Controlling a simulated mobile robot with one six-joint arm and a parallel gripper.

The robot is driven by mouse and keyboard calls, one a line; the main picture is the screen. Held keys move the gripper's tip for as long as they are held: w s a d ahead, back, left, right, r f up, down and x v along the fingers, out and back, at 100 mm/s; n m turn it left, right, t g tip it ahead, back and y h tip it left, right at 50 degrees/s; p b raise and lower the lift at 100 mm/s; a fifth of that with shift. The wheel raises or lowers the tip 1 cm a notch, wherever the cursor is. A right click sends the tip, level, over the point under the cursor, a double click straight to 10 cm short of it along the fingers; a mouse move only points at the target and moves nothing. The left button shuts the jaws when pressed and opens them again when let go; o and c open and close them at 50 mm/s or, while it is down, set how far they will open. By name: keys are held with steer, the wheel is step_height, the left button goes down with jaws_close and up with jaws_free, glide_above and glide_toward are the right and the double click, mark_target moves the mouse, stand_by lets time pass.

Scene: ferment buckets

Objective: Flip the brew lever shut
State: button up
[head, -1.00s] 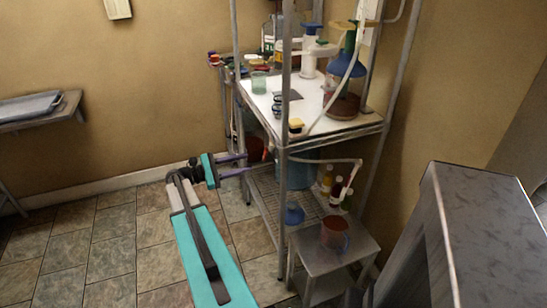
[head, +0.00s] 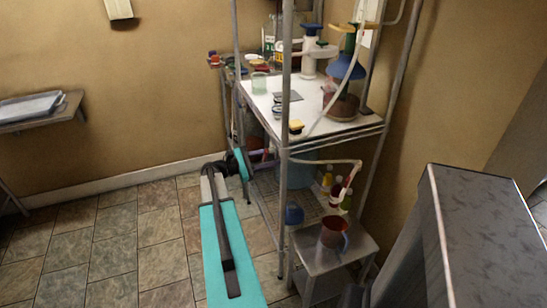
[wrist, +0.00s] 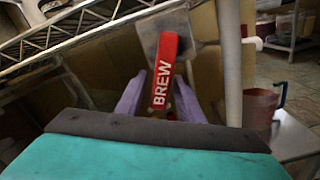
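The brew lever (wrist: 163,75) is a red bar with white "BREW" lettering in the wrist view. It stands up, slightly tilted, in the middle of that view. My gripper (wrist: 160,98) has its two purple fingers apart, one on each side of the lever's lower part. I cannot tell whether either finger touches it. In the head view my gripper (head: 260,155) is at the left side of the rack, below its white shelf, partly hidden by a rack post. The lever is not clear in the head view.
The metal rack (head: 283,190) has upright posts close to my gripper. Its white shelf (head: 318,122) carries bottles and jars above. A small grey stand (head: 350,252) with a brown jug (head: 332,232) is at the front right. The tiled floor to the left is clear.

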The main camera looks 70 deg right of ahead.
steer(key=shift+s+d, duration=0.25)
jaws_close()
steer(key=shift+a, duration=0.15)
steer(key=shift+s, duration=0.15)
stand_by(0.4)
